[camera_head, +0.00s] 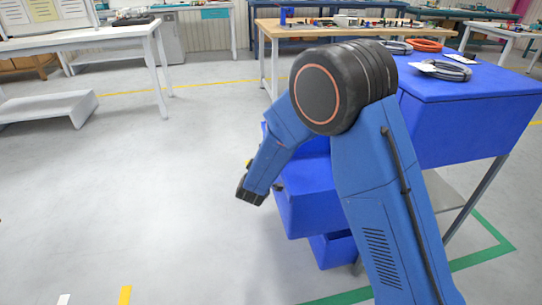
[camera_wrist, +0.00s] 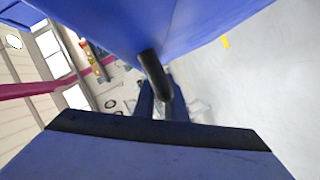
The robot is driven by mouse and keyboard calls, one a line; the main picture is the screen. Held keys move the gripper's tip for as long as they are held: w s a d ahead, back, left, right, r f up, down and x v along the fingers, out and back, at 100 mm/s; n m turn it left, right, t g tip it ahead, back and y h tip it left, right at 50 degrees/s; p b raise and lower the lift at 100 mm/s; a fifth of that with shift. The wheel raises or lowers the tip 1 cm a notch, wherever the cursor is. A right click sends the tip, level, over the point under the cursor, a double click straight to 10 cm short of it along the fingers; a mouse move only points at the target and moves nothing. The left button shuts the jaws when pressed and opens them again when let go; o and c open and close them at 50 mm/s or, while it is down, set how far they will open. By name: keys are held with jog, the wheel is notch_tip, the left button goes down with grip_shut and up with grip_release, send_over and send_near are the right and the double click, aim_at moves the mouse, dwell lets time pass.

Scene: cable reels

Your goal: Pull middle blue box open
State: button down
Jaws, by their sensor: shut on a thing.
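The middle blue box (camera_head: 308,212) is in the head view, partly behind my arm. It juts out to the left from under the blue-topped bench, above a lower blue box (camera_head: 333,250). In the wrist view a blue box face (camera_wrist: 120,25) fills the top, with a short black handle (camera_wrist: 153,72) standing out from it. My gripper (camera_wrist: 162,100) is shut on this handle, one blue finger on either side. In the head view my wrist is low at the left of the box; the fingertips are not clear there.
The blue bench top (camera_head: 460,85) carries a grey cable coil (camera_head: 443,70) and an orange coil (camera_head: 426,45). A wooden-topped table (camera_head: 290,28) is behind. White tables stand at the left. The grey floor (camera_head: 190,170) left of the boxes is clear.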

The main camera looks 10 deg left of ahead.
jog(key=shift+a, duration=0.1)
jog(key=c, duration=1.8)
grip_release()
jog(key=v, duration=1.7)
jog(key=shift+s, duration=0.25)
